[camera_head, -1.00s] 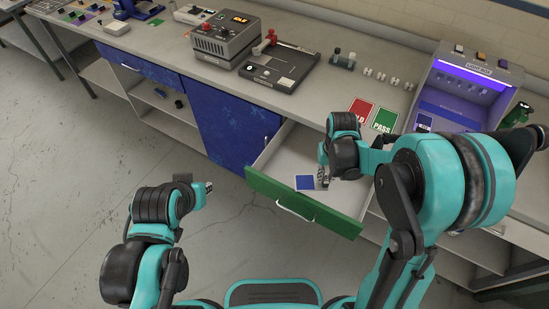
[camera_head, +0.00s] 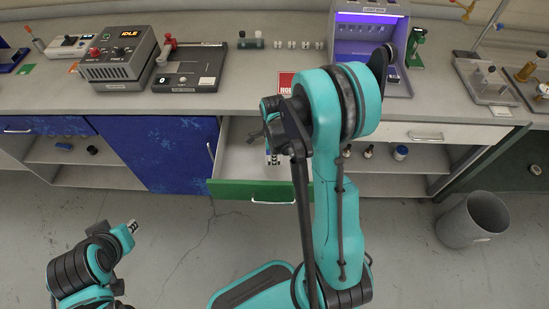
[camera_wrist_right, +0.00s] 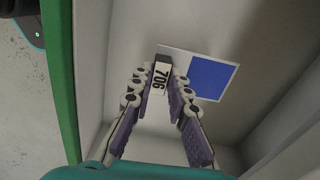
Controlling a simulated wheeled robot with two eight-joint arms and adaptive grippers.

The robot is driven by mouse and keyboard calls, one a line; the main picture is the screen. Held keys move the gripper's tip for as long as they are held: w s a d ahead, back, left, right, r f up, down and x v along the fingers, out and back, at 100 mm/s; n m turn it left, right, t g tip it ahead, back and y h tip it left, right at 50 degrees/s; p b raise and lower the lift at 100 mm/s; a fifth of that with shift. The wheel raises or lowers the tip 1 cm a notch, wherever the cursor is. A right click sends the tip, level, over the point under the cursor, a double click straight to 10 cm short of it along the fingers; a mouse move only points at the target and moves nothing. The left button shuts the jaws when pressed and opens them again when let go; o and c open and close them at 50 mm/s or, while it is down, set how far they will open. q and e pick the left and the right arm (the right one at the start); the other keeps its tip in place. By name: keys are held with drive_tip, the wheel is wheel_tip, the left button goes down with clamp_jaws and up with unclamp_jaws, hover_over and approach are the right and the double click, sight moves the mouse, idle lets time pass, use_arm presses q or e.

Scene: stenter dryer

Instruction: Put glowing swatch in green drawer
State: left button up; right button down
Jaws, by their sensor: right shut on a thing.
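The swatch (camera_wrist_right: 213,77) is a white card with a blue square and a "706" tag; no glow shows on it. My right gripper (camera_wrist_right: 161,82) is shut on its tag end, inside the open green drawer. I cannot tell whether the card touches the drawer floor. In the head view my right gripper (camera_head: 272,157) is small over the drawer, and the swatch is hidden there. The green drawer (camera_head: 230,189) is pulled out, and its green front also shows in the right wrist view (camera_wrist_right: 60,85). My left gripper (camera_head: 131,226) is away from the counter, low at the left.
The light box (camera_head: 370,45) glows violet on the counter. A red card (camera_head: 286,80) lies behind my right arm. A blue cabinet door (camera_head: 165,152) stands left of the drawer. A grey bin (camera_head: 470,220) is on the floor at right.

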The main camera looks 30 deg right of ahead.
drive_tip(key=shift+d+f+m, duration=0.1)
drive_tip(key=shift+d+m, duration=0.1)
drive_tip(key=shift+m, duration=0.2)
wheel_tip(320, 180, down, 7)
drive_tip(key=b, duration=0.6)
idle(0.5)
drive_tip(key=c, duration=1.4)
unclamp_jaws()
drive_tip(key=shift+o, duration=0.2)
drive_tip(key=shift+r, duration=0.2)
